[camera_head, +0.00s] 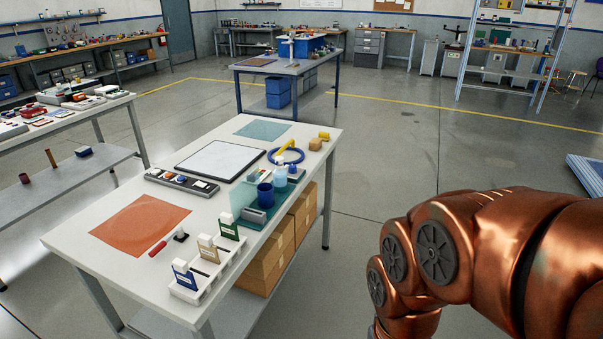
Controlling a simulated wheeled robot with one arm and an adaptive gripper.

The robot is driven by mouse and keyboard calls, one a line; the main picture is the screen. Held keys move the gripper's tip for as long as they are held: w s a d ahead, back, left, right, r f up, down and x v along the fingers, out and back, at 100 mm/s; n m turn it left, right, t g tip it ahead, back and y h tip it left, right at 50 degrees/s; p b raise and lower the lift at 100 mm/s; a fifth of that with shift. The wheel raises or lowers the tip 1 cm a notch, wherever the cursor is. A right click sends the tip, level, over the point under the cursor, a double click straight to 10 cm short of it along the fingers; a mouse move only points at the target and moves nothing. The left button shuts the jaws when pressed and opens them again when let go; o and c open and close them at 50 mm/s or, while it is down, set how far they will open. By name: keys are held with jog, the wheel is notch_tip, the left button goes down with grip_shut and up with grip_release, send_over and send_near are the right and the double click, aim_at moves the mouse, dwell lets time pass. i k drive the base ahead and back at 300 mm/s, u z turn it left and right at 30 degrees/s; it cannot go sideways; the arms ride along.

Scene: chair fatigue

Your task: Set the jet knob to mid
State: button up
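I cannot make out a jet knob for certain in the head view. A long grey panel (182,182) with small white, orange and dark parts lies on the left side of the near white table; at this size I cannot tell whether one of them is the knob or how it is set. My copper-coloured arm fills the lower right, to the right of the table and apart from it. My gripper is outside the picture.
The near table (77,237) carries an orange mat (140,224), a white board (220,161), a blue ring (286,155), a blue cup (265,195) and a white rack (210,283) with upright cards. Cardboard boxes (268,262) stand below. Floor between table and arm is clear.

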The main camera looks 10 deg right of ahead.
aim_at(292, 168)
jog(key=z, duration=0.45)
jog(key=k, duration=1.15)
jog(key=z, duration=0.65)
jog(key=i, duration=1.4)
jog(key=u, duration=1.2)
jog(key=i, duration=0.8)
jog(key=u, duration=1.2)
jog(key=i, duration=0.65)
